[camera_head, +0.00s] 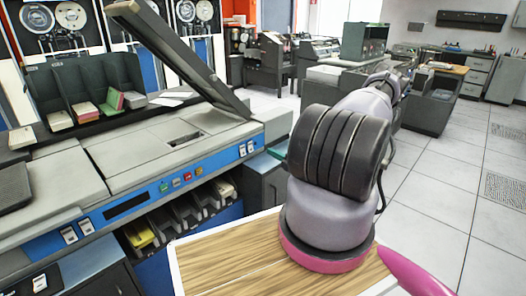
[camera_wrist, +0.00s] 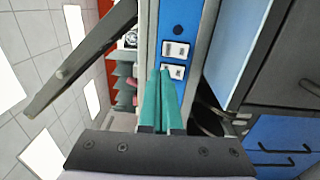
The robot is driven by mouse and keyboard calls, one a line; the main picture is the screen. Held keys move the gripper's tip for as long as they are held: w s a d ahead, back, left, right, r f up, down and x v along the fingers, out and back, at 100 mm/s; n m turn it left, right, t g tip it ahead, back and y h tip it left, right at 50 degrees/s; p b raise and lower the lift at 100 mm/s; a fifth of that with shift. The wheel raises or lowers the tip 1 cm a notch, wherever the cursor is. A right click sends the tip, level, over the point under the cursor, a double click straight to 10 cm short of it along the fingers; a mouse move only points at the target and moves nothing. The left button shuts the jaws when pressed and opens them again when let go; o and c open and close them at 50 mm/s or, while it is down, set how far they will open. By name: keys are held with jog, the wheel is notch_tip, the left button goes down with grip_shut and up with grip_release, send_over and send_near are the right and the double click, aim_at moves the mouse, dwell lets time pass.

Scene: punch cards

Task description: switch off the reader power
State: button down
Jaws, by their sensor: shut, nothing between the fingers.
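The card reader (camera_head: 140,160) is a long grey machine with a blue front panel. Two white rocker switches (camera_head: 246,148) sit at the panel's right end; a second pair (camera_head: 76,231) sits toward its left. I cannot read which switch is the reader power. In the wrist view, the blue panel (camera_wrist: 180,15) holds two white rockers (camera_wrist: 175,60), just beyond the teal fingertips of my gripper (camera_wrist: 161,75). The fingers are shut and empty. The tips overlap the lower rocker's edge in the picture; I cannot tell if they touch it. In the head view my arm mostly hides the gripper.
Coloured buttons (camera_head: 175,182) line the panel's middle. A raised dark lid (camera_head: 180,60) slants above the machine, and card trays (camera_head: 85,95) stand behind it. Open bins (camera_head: 180,217) sit below the panel. The tiled floor (camera_head: 455,165) at right is clear.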

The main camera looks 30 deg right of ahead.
jog(key=shift+r+v, duration=0.15)
jog(key=shift+v, duration=0.65)
jog(key=shift+r+v, duration=0.15)
jog(key=shift+v, duration=0.65)
jog(key=s+a+r+n+g+y, duration=0.25)
jog(key=a+r+n+g, duration=0.55)
jog(key=r+n, duration=0.5)
jog(key=s+a+r+n+g+y, duration=0.25)
jog(key=a+r+n+g, duration=0.35)
jog(key=a+r+n, duration=0.6)
jog(key=s+a+r+n+t+h, duration=0.2)
jog(key=s+r+n+h, duration=0.7)
jog(key=s+r+n, duration=1.2)
jog(key=shift+s+r+t+h, duration=0.15)
jog(key=shift+r+t+h, duration=0.25)
jog(key=shift+t, duration=0.6)
